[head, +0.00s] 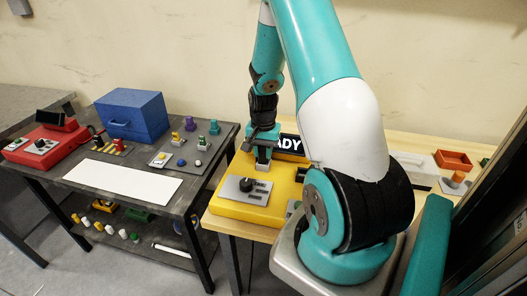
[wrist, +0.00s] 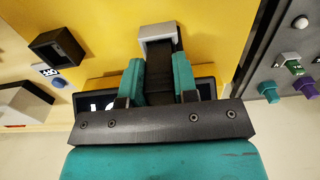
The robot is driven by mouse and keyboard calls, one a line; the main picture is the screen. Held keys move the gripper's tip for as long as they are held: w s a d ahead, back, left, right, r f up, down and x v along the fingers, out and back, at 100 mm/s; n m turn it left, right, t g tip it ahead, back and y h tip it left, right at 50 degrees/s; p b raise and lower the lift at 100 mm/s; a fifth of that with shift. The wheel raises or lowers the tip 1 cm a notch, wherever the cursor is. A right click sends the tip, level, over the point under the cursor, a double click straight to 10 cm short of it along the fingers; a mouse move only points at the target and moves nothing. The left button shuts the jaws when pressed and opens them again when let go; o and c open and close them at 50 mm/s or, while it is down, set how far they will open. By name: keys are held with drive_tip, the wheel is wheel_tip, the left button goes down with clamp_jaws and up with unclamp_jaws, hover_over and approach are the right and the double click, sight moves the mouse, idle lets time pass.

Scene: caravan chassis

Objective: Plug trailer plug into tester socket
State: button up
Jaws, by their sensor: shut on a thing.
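My gripper (head: 264,152) is above the yellow tester box (head: 236,210), near its dark display (head: 290,144). In the wrist view its two teal fingers (wrist: 158,82) are shut on a black piece, which I take to be the trailer plug (wrist: 160,68). A light grey squared part (wrist: 157,37) shows at the plug's far end. I cannot tell whether it belongs to the plug or the box, nor whether the plug is seated. A black square housing with a recess (wrist: 57,47), possibly a socket, stands apart to the left in the wrist view.
A grey panel with a black knob (head: 247,186) is on the yellow box in front of my gripper. The dark table at left holds a blue toolbox (head: 131,114), a red device (head: 42,145) and a white sheet (head: 122,180). An orange tray (head: 453,160) is at far right.

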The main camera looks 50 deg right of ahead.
drive_tip(key=shift+r+p, duration=1.05)
drive_tip(key=shift+r, duration=0.5)
